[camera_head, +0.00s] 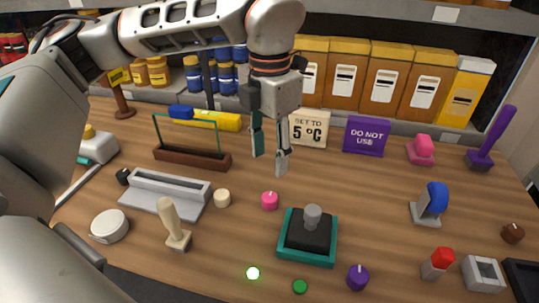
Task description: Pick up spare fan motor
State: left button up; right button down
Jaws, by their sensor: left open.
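My left gripper (270,156) hangs pointing down over the middle of the wooden workbench (350,185). Its two fingers are apart with nothing between them. I cannot tell for sure which object is the spare fan motor. A black block with a grey round knob in a teal tray (306,238) sits in front of the gripper, nearer to me. A blue rounded part on a grey stand (432,204) is at the right. A pink knob (269,201) is just below the fingertips in the picture. My right gripper is not in view.
A "SET TO 5 °C" sign (309,129) and a purple "DO NOT USE" sign (366,136) stand behind the gripper. Orange boxes (387,82) line the back shelf. A beige lever (173,224) and grey trough (165,194) are left. Bench between the tray and blue part is clear.

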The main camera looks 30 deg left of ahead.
aim_at(309, 230)
jog(key=k, duration=1)
